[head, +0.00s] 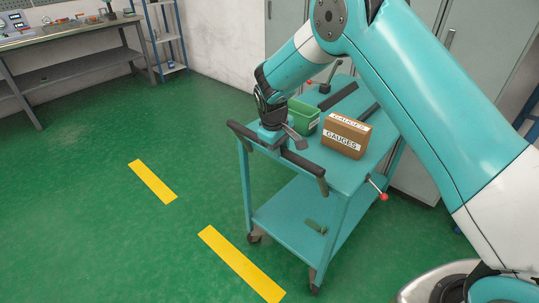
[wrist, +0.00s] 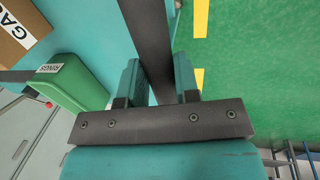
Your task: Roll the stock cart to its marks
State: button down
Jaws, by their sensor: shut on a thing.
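The teal stock cart (head: 283,213) stands on the green floor, right of centre in the head view, with two shelves and castors. Its dark push handle (head: 246,133) runs along the near-left end and shows in the wrist view as a dark bar (wrist: 147,30). My gripper (head: 281,139) is on the handle from above; in the wrist view its two teal fingers (wrist: 155,88) sit either side of the bar, shut on it. Two yellow floor marks, one farther (head: 152,182) and one nearer (head: 242,264), lie left of the cart. The cart stands to their right, apart from the farther one.
On the cart top are a brown GAUGES box (head: 346,136), a green bin (head: 303,115) and dark bars. A red-knobbed lever (head: 378,190) sticks out at its right side. Grey cabinets (head: 285,30) stand close behind. A workbench (head: 65,62) is far left; the floor between is clear.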

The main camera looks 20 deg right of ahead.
jog(key=shift+w+d+r, duration=0.1)
jog(key=shift+w+d, duration=0.55)
jog(key=shift+d, duration=0.15)
jog(key=c, duration=0.8)
grip_release()
jog(key=shift+w+d, duration=0.1)
jog(key=shift+d, duration=0.1)
jog(key=shift+c, duration=0.2)
jog(key=shift+a, duration=0.1)
jog(key=shift+a, duration=0.1)
notch_tip(320, 180, up, 17)
jog(key=s+a+b, duration=0.1)
jog(key=s+a, duration=0.1)
jog(key=shift+a, duration=0.35)
